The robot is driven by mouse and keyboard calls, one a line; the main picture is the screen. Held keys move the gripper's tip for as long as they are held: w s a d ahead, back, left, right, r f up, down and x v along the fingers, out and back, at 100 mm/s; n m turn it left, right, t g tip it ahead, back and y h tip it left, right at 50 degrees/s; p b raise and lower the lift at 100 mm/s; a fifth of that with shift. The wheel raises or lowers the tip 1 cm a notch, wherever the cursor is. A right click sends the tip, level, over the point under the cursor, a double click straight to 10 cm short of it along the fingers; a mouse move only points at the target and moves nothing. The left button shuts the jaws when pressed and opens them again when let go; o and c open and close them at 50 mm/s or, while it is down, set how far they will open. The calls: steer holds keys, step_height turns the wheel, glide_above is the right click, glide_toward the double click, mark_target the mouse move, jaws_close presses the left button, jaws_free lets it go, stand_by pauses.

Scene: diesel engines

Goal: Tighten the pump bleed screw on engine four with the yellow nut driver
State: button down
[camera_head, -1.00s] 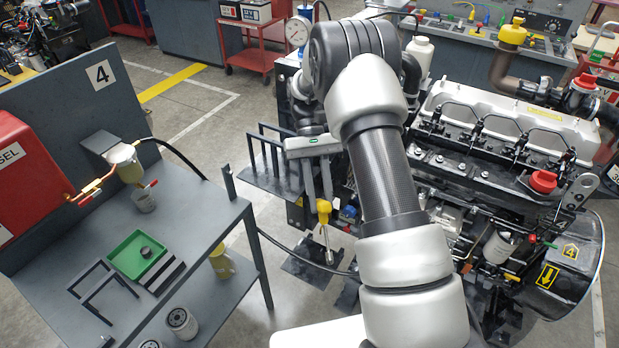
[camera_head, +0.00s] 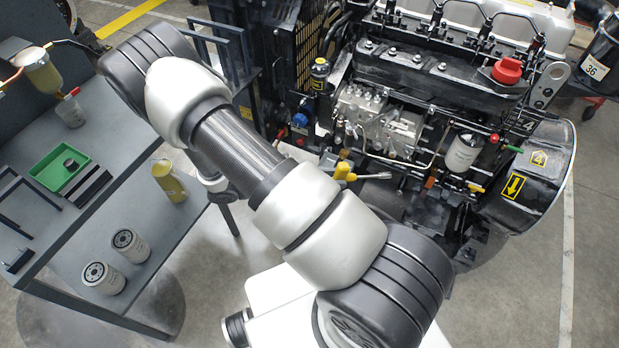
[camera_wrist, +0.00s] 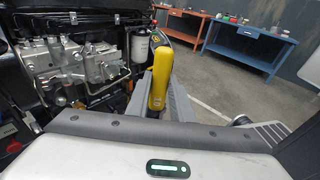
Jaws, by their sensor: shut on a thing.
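The yellow nut driver (camera_head: 345,171) shows in the head view just past my arm, lying roughly level, its bright shaft pointing right toward the engine. In the wrist view its yellow handle (camera_wrist: 159,74) stands between the fingers of my gripper (camera_wrist: 157,88), which is shut on it. In the head view my arm hides most of the gripper. Engine four (camera_head: 445,70) carries a yellow 4 label. Its silver pump (camera_head: 378,120) is above and behind the driver; the pump also shows at left in the wrist view (camera_wrist: 68,62). I cannot make out the bleed screw. The driver tip appears apart from the pump.
A white filter (camera_head: 462,153) and small hoses sit right of the pump. A black guard (camera_head: 527,175) bulges at the engine's lower right. A grey bench (camera_head: 120,150) with a green tray (camera_head: 50,166) stands left. Blue and red benches (camera_wrist: 252,42) are farther off.

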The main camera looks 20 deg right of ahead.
steer(key=w+a+f+n+t+y+b, duration=0.1)
steer(key=w+a+f+n+t+b, duration=0.15)
steer(key=w+n+t, duration=0.35)
steer(key=w+a+f+n+t+b, duration=0.2)
steer(key=w+f+n+t+b, duration=0.15)
steer(key=t, duration=0.55)
steer(key=x, duration=0.7)
steer(key=shift+w+a+n+b, duration=0.3)
steer(key=shift+a+n+b, duration=0.05)
steer(key=shift+n+b, duration=0.1)
steer(key=shift+w+d, duration=0.3)
steer(key=shift+d, duration=0.1)
steer(key=shift+x, duration=0.95)
steer(key=shift+w+p, duration=0.1)
steer(key=shift+p, duration=0.25)
